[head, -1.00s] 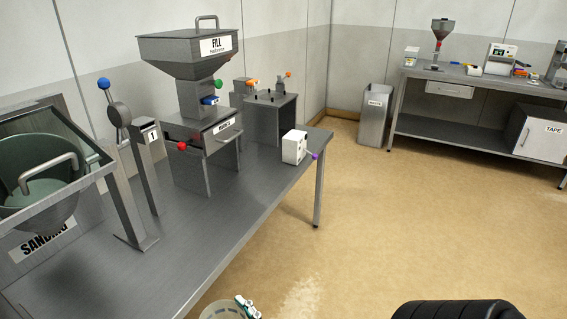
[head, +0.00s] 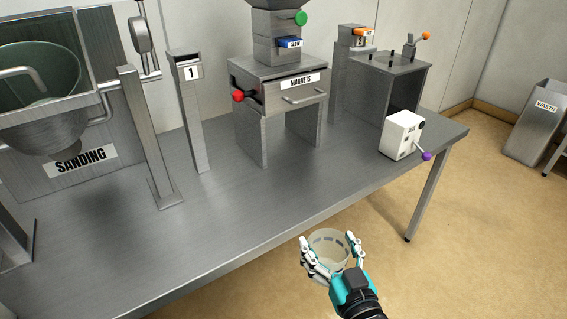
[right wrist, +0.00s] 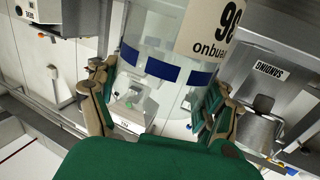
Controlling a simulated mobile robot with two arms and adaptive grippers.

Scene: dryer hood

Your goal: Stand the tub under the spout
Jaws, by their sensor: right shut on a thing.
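The tub (head: 328,256) is a clear, round, open-topped container. My right gripper (head: 329,240) is shut around its sides and holds it in front of the table's front edge. In the right wrist view the tub (right wrist: 165,50) shows a band of blue dashes and a pale label with large black characters, between the fingers (right wrist: 160,100). The filling machine (head: 276,92) stands on the table beyond the gripper, with a MAGNETS drawer, a red knob and a green knob. Its hopper is mostly cut off at the top. I cannot make out the spout. My left gripper is out of view.
The steel table (head: 240,205) has clear room before the machine. A post marked 1 (head: 188,110) and the SANDING unit (head: 85,160) stand left. A white box with a purple knob (head: 402,135) sits near the right end. A waste bin (head: 535,120) stands on the floor.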

